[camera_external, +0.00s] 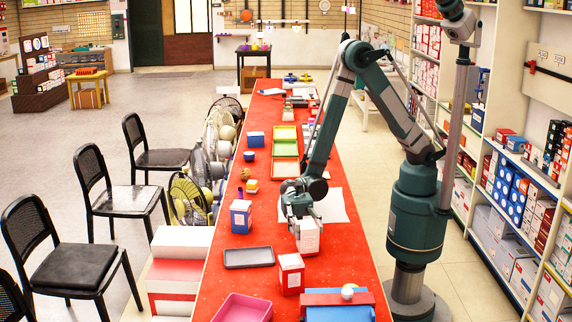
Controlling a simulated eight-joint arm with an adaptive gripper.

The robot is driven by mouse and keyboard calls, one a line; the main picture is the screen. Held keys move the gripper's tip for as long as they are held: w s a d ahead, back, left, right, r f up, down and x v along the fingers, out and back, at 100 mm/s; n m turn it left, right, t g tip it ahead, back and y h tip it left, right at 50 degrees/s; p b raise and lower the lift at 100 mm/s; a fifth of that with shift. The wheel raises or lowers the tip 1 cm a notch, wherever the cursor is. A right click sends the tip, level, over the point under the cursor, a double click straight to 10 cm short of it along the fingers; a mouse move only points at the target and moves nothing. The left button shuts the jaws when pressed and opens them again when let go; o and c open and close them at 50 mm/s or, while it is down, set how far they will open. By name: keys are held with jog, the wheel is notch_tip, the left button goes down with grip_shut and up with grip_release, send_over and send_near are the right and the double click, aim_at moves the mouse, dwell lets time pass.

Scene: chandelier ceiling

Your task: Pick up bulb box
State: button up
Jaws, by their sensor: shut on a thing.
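My gripper (305,217) points down over the red table (220,285), toward its near half. It is shut on a small white box with faint red marks, which I take as the bulb box (308,239). The gripper covers the top of this box. The box is upright; I cannot tell whether its bottom touches the table. A red and white box (291,275) stands apart, just in front of it. A blue and white box (240,217) stands to its left.
A dark shallow tray (249,257) lies to the left, with a pink tray (242,308) and a blue and red object (338,306) at the near end. White paper (338,205) lies behind the held box. Green-toned trays (285,142) are farther back. Fans and chairs line the left side.

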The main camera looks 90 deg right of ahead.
jog(key=shift+r+p, duration=1.2)
jog(key=shift+r, duration=3.45)
jog(key=w+a+r+m+t+p, duration=0.1)
jog(key=w+a+m+t+p, duration=0.1)
jog(key=w, duration=1.2)
jog(key=shift+a+r+t+p, duration=0.4)
jog(key=shift+a+t+p, duration=0.3)
jog(key=shift+a+p, duration=0.3)
jog(key=shift+f, duration=0.15)
jog(key=shift+f+b, duration=0.6)
jog(key=shift+f, duration=2.4)
jog(key=shift+f+b, duration=0.4)
jog(key=shift+f, duration=1.5)
